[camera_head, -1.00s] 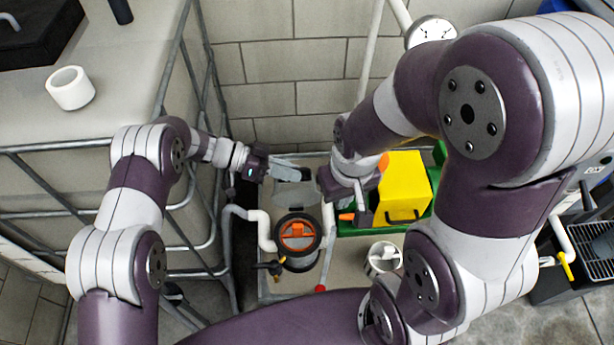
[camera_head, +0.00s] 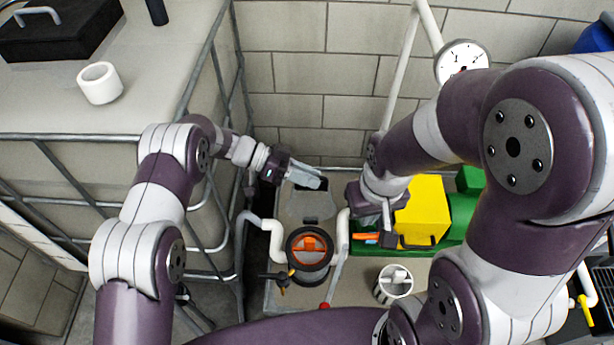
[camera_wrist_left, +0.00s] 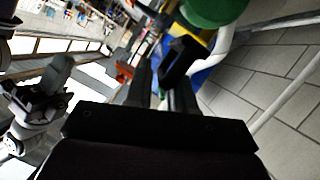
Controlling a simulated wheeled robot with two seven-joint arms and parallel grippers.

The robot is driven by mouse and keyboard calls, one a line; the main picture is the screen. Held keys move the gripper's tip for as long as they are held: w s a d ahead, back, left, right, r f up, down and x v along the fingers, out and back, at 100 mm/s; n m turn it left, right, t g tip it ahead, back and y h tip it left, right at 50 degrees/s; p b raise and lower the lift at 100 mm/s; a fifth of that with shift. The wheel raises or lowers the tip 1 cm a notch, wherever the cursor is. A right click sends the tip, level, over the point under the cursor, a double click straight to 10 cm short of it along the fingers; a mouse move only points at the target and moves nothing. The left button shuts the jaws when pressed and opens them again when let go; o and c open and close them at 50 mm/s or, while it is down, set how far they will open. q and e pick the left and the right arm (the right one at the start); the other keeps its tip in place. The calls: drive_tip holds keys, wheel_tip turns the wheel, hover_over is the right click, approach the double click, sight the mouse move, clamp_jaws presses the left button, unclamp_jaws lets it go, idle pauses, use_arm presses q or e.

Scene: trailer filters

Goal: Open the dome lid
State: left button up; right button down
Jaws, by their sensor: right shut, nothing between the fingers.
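A grey housing (camera_head: 302,208) stands on the trailer bed in the head view, with a dark gap near its back edge. A pale grey-blue flap (camera_head: 305,174) is tilted above it, possibly the dome lid. My left gripper (camera_head: 284,170) is beside the flap's left end; I cannot tell whether it touches it. In the left wrist view, its dark fingers (camera_wrist_left: 163,85) point away from the camera, with a narrow gap between them. My right gripper (camera_head: 378,238) is shut and empty, in front of the yellow box, right of the housing.
A round black filter housing with an orange handle (camera_head: 310,246) stands in front, beside white pipes. A yellow box (camera_head: 424,208) sits in a green tray at right. A white cylinder (camera_head: 394,282) stands near the front. A block wall (camera_head: 310,60) closes the back.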

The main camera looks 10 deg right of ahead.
use_arm(q)
drive_tip(key=shift+r, duration=0.15)
drive_tip(key=r, duration=0.4)
drive_tip(key=shift+s+d+r, duration=0.15)
drive_tip(key=shift+s+d, duration=0.2)
drive_tip(key=shift+d, duration=0.05)
drive_tip(key=s+d+r+b, duration=0.1)
drive_tip(key=s+d+r, duration=0.5)
drive_tip(key=s+d, duration=0.1)
drive_tip(key=shift+s+d+r, duration=0.15)
drive_tip(key=shift+s+d, duration=0.1)
drive_tip(key=shift+d, duration=0.1)
